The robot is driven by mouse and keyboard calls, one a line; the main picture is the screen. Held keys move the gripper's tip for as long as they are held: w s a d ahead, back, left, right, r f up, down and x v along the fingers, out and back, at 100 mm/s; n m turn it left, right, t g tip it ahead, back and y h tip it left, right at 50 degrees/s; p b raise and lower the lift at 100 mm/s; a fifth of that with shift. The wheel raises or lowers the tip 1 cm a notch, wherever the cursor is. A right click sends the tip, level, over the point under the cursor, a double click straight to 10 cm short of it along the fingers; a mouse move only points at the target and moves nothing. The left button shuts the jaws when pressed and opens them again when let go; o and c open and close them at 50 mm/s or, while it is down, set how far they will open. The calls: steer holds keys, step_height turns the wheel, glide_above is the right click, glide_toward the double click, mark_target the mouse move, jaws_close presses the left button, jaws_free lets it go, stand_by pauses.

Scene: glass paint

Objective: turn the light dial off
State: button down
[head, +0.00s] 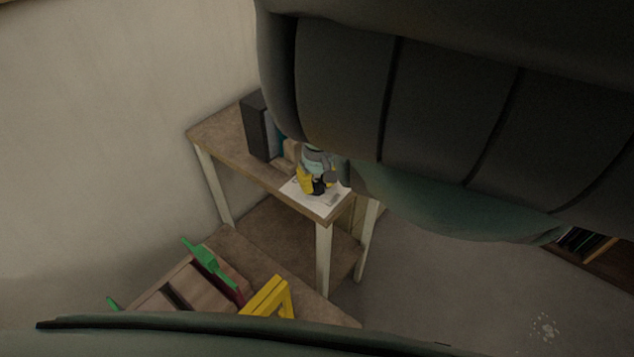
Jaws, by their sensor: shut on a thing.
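I see no light dial that I can make out in this dim head view. My gripper is not in view, so its hold does not show. A large dark ribbed shape fills the upper right and hides much of the scene behind it; I cannot tell what it is.
A wooden table (222,134) stands by the pale wall (110,130), with a dark upright box (257,125) and a yellow and grey object (306,180) on a white sheet (331,204). A yellow frame (263,299) and green piece (208,262) are lower left. Floor (430,290) shows at right.

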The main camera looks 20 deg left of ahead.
mark_target(319, 181)
stand_by(0.4)
steer(key=c, duration=0.6)
jaws_free()
steer(key=shift+c, duration=0.2)
steer(key=r, duration=0.6)
steer(key=shift+w+d+r, duration=0.1)
steer(key=shift+w+r, duration=0.1)
steer(key=shift+s+r, duration=0.15)
steer(key=shift+r, duration=0.35)
